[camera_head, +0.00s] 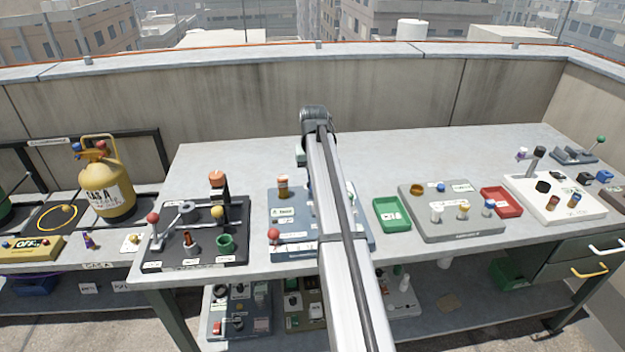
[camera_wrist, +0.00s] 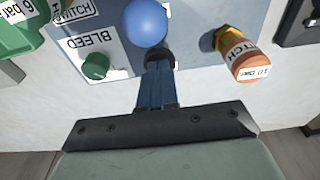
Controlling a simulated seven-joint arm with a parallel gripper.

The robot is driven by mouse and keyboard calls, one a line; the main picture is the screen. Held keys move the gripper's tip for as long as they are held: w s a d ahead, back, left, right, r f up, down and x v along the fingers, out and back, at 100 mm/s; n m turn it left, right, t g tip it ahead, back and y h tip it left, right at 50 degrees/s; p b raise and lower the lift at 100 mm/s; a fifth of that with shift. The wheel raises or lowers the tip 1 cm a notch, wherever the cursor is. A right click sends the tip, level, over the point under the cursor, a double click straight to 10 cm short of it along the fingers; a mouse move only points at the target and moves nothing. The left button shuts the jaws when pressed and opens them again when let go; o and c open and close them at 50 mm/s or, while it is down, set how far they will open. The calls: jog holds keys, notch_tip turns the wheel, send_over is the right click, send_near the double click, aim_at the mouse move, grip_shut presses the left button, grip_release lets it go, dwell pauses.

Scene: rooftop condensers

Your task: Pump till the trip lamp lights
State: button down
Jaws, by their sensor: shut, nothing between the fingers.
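A blue-grey panel (camera_head: 290,228) lies mid-table, partly hidden by my arm. In the wrist view, the panel (camera_wrist: 115,18) shows a round blue ball (camera_wrist: 146,22) just beyond my fingertips. My gripper (camera_wrist: 157,68) is shut and empty, its tips over a dark round part below the ball; I cannot tell whether they touch. A green knob (camera_wrist: 96,66) sits by the label "BLEED". An orange-capped fitting (camera_wrist: 245,60) with a white label stands to the right. In the head view it is the orange-capped post (camera_head: 283,187). I cannot make out a lit lamp.
A dark board (camera_head: 200,235) with levers lies left of the panel. A green tray (camera_head: 392,214), a grey board (camera_head: 450,215) and a red tray (camera_head: 501,202) lie to the right. A yellow gas cylinder (camera_head: 110,190) stands at the far left. The table's back strip is clear.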

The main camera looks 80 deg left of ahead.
jog(key=shift+r, duration=1.55)
jog(key=shift+f, duration=1.65)
jog(key=shift+r, duration=1.65)
jog(key=shift+f, duration=1.8)
jog(key=shift+r, duration=1.8)
jog(key=shift+f, duration=0.7)
